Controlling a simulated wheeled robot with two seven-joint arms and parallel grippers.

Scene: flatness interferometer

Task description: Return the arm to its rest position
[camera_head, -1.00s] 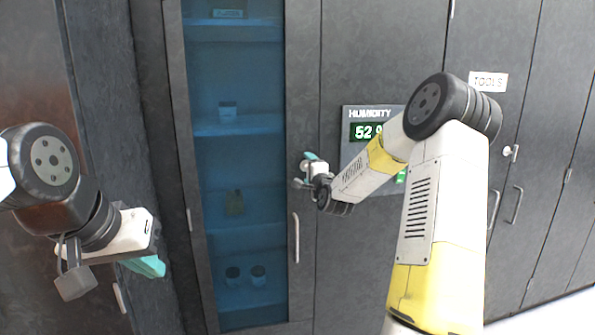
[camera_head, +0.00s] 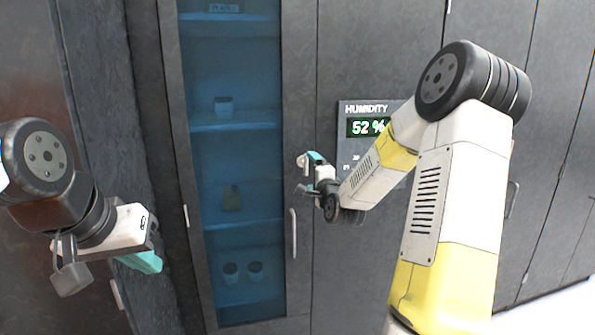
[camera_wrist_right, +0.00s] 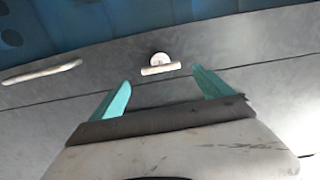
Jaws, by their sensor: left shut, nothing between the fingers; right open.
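My right arm reaches across the head view to the front of the glass-door cabinet. Its gripper (camera_head: 314,160) is open, with a teal finger showing near a small white turn handle (camera_head: 302,162). In the right wrist view the two teal fingers of that gripper (camera_wrist_right: 161,77) are spread apart with nothing held. The white handle (camera_wrist_right: 160,64) shows in line with the gap between them; I cannot tell whether they touch it. My left gripper (camera_head: 142,262) is at the lower left, shut and empty, pointing down and right.
The cabinet's blue glass door (camera_head: 235,160) shows shelves with small items. A pale bar handle (camera_head: 293,233) is on its frame, also in the wrist view (camera_wrist_right: 42,72). A humidity display (camera_head: 368,127) reading 52 % is behind my right forearm. Dark cabinet doors fill the right side.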

